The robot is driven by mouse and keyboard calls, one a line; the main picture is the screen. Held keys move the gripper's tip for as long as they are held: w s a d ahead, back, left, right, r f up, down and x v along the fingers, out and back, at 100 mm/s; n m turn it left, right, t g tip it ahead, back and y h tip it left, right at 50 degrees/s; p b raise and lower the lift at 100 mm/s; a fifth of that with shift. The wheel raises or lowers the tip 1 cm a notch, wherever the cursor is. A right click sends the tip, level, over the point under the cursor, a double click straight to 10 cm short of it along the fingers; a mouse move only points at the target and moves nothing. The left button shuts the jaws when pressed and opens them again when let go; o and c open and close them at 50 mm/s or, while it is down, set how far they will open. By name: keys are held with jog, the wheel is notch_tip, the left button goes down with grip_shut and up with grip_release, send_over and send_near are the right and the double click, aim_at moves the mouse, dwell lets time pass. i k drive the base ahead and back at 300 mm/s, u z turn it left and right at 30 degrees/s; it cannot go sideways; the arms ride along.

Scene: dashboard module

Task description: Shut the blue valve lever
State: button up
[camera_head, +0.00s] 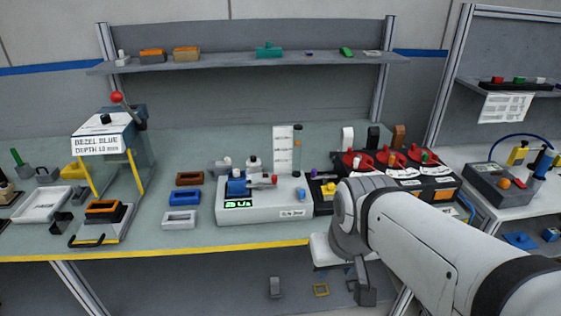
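A blue valve body (237,187) sits on the left part of a white bench unit (262,211) with a lit green display. Which way counts as shut does not show. My arm comes in from the lower right. My gripper (364,288) hangs in front of the bench edge, to the right of and below the valve, touching nothing that I can see. Its fingers are small and partly hidden, so their opening is unclear.
A clear tube (297,151) and a white label card (283,150) stand behind the valve. Red knobs (390,158) on a dark unit are to the right. A press (105,150) and small trays (184,197) are to the left. The yellow front edge (150,253) is clear.

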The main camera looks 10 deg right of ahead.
aim_at(301, 191)
jog(key=i, duration=0.85)
